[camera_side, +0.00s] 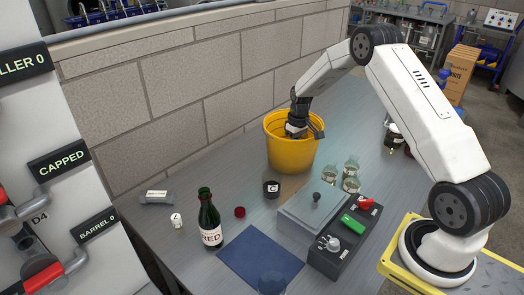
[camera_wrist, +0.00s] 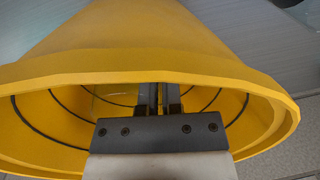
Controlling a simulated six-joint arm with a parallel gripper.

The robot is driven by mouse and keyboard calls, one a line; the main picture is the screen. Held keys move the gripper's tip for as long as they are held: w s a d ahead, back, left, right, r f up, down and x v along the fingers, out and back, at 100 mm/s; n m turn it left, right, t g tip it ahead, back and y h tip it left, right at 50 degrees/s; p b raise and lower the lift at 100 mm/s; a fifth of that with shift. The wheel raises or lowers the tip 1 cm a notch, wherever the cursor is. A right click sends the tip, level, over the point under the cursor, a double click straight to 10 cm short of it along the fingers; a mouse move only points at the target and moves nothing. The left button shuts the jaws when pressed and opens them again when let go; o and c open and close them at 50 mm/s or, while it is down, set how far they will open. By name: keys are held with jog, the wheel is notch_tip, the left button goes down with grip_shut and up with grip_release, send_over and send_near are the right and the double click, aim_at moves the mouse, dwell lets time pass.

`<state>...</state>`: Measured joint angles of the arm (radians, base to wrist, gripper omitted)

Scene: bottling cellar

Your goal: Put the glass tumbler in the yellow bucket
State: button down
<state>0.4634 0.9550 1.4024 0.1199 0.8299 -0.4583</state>
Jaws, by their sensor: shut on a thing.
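The yellow bucket (camera_side: 290,155) stands upright on the grey bench near the wall. It fills much of the wrist view (camera_wrist: 150,45), with its rim running across the picture. My gripper (camera_side: 297,129) reaches down into the bucket's mouth. In the wrist view its dark fingers (camera_wrist: 159,98) are close together inside the rim. The gripper is shut on the glass tumbler, which shows only as a faint clear outline (camera_wrist: 115,97) beside the fingers. Most of the tumbler is hidden by the gripper and bucket, and I cannot tell whether it touches the bucket.
A green bottle (camera_side: 209,218), a dark jar (camera_side: 271,188) and several clear jars (camera_side: 351,167) stand on the bench. A clear blue-tinted vessel (camera_side: 272,283) is by the blue mat (camera_side: 250,252). A control box (camera_side: 340,240) is at front right. The block wall is close behind the bucket.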

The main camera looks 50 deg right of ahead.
jog(key=shift+f, duration=1.25)
jog(key=shift+f, duration=0.15)
jog(key=c, duration=0.8)
grip_release()
notch_tip(320, 180, up, 12)
jog(key=d, duration=0.1)
